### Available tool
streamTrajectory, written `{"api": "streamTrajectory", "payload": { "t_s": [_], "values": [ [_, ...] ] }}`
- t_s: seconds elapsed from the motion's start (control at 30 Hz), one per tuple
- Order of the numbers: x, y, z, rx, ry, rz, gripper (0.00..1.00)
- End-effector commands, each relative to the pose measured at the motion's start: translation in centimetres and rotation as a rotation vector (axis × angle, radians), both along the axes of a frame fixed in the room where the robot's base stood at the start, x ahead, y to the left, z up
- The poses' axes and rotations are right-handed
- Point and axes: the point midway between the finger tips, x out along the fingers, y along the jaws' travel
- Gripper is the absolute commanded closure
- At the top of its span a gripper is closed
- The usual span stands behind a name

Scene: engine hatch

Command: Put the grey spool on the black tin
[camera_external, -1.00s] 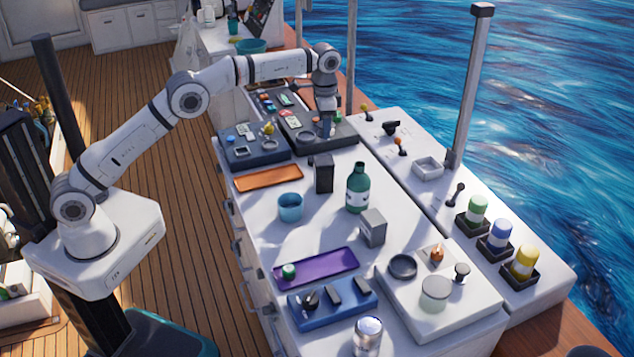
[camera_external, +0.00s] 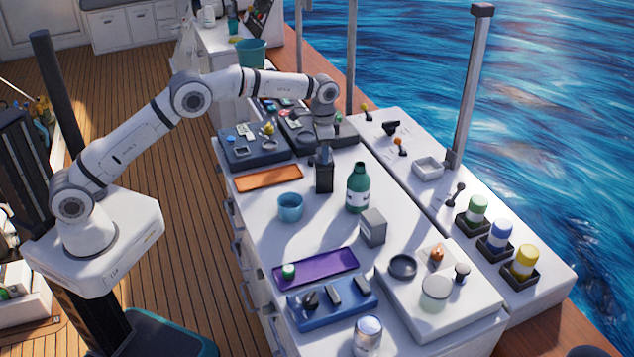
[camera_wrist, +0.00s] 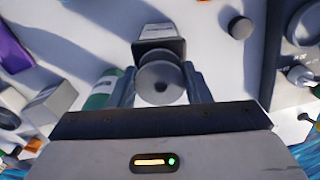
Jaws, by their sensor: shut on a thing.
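The black tin (camera_external: 324,181) stands upright on the white counter, left of the green bottle (camera_external: 357,188). My gripper (camera_external: 323,156) points down just over the tin's top. The black tin (camera_wrist: 160,46) with a pale label shows just beyond the spool. The spool is too small and covered to make out clearly in the outside view, and I cannot tell whether it touches the tin.
A blue cup (camera_external: 290,207) stands to the tin's left, and a grey box (camera_external: 372,228) is nearer the camera. An orange tray (camera_external: 268,178) and dark equipment panels (camera_external: 254,151) lie behind. A purple tray (camera_external: 316,266) lies toward the front.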

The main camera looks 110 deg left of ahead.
Motion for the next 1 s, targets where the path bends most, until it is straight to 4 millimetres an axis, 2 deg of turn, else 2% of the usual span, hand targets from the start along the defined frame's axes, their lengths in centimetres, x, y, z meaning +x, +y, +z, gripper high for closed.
{"api": "streamTrajectory", "payload": {
  "t_s": [0.13,0.17,0.4,0.63,0.77,0.87,1.0],
  "values": [
    [0.0,0.0,-0.3,-0.001,0.001,0.000,0.79],
    [0.0,0.0,-0.4,-0.001,0.001,0.000,0.55],
    [0.0,0.0,-0.3,0.000,0.000,0.000,0.36],
    [0.0,0.0,-0.2,0.000,0.000,0.000,0.34],
    [0.0,0.0,0.5,0.002,-0.001,0.000,0.34],
    [0.1,0.1,1.9,0.003,-0.003,0.000,0.34],
    [0.1,0.1,4.8,0.004,-0.004,0.000,0.34]
  ]
}}
